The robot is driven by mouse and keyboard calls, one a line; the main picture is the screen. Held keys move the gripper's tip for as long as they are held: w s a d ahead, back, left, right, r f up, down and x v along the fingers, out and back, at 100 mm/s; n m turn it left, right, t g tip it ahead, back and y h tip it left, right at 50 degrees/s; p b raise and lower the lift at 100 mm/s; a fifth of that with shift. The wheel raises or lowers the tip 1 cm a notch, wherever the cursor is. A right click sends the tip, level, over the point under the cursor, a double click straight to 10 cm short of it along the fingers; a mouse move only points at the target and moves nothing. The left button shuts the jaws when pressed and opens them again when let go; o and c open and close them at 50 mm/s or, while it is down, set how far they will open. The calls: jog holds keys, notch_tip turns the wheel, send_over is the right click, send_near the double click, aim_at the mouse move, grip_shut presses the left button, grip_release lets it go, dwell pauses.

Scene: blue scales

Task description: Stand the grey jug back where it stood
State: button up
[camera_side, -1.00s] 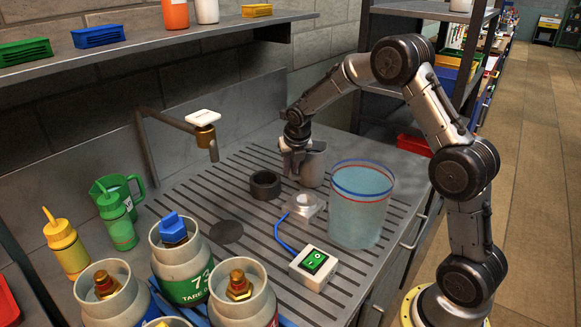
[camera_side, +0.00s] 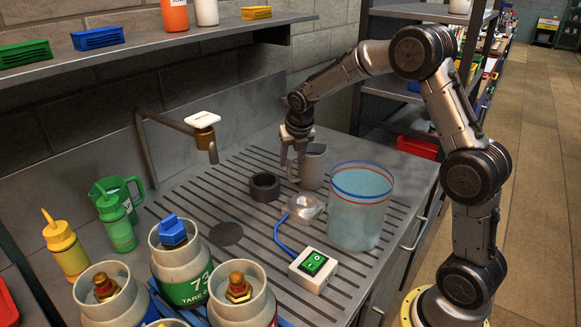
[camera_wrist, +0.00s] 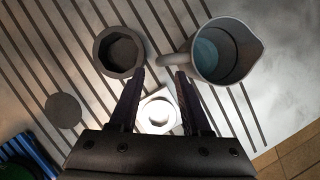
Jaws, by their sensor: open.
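The grey jug (camera_side: 314,165) stands upright on the slotted bench top (camera_side: 210,270), behind the large clear bucket. In the wrist view the jug (camera_wrist: 226,50) is at the upper right, with bluish liquid inside and its handle toward the left. My gripper (camera_side: 292,165) is just left of the jug, on its handle side. In the wrist view the open fingers (camera_wrist: 161,74) point toward the handle, whose end is near the right fingertip. Whether the handle still lies between the fingers is hard to tell.
A black ring (camera_side: 265,187) lies left of the jug. A clear-topped device (camera_side: 303,208) sits in front, joined by a blue cable to a green switch box (camera_side: 313,268). The bucket (camera_side: 358,215) stands right. A tap (camera_side: 203,125) overhangs the left; a dark disc (camera_side: 226,234) lies below.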

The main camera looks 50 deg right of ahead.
jog(key=s+a+r+m, duration=0.6)
jog(key=s+r, duration=0.2)
jog(key=r, duration=0.2)
jog(key=s+a+m+t+y, duration=0.1)
jog(key=s+a+m, duration=0.3)
jog(key=s+m, duration=0.7)
jog(key=s+a+m+y, duration=0.1)
jog(key=s+a+m, duration=0.4)
jog(key=s+m, duration=0.7)
jog(key=shift+s+a+f+t+y, duration=0.3)
jog(key=shift+s+t+y, duration=0.1)
jog(key=shift+s, duration=0.25)
